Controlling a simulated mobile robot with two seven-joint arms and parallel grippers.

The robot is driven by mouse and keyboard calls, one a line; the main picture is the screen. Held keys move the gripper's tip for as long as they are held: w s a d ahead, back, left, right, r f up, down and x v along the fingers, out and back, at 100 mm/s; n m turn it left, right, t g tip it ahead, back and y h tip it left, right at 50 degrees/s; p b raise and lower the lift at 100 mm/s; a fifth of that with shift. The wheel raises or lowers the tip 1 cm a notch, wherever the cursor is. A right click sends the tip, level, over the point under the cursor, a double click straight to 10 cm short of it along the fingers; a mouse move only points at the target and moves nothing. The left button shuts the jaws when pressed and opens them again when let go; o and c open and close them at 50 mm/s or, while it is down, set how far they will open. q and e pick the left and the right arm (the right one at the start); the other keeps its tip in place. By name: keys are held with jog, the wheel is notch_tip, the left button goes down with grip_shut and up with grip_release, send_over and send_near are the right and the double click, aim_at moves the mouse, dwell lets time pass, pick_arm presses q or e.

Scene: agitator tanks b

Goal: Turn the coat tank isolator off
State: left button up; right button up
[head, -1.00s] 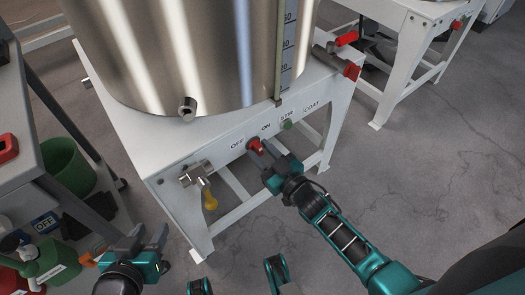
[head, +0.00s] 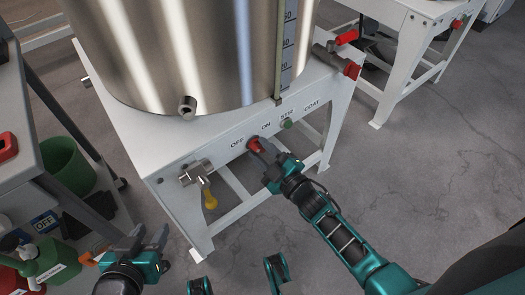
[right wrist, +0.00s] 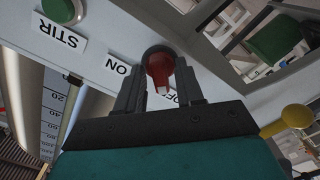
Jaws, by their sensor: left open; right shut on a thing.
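The coat tank (head: 190,50) is a steel vessel on a white stand, with OFF, ON, STIR and COAT labels along the front. The red isolator knob (head: 254,145) sits on that front between the OFF and ON labels. It also shows in the right wrist view (right wrist: 160,67), between the fingers. My right gripper (head: 265,154) is shut on the red knob. In the right wrist view the knob's white mark points toward the OFF label, which the fingers partly hide. My left gripper (head: 152,240) is open and empty at the lower left, away from the tank.
A green button (head: 287,124) sits right of the knob by the STIR label. A steel valve (head: 196,173) with a yellow handle juts out on the left. A cart (head: 50,130) with a green bin stands further left. Open floor lies to the right.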

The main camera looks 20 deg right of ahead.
jog(key=shift+s+f, duration=0.1)
dwell(0.3)
jog(key=o, duration=0.7)
jog(key=shift+c, duration=0.2)
pick_arm(q)
jog(key=p, duration=0.1)
jog(key=r+p, duration=0.1)
jog(key=shift+s+a+r+p, duration=0.2)
jog(key=shift+a+p, duration=0.1)
jog(key=shift+a, duration=0.05)
pick_arm(e)
jog(key=v, duration=1.3)
jog(key=shift+r, duration=0.2)
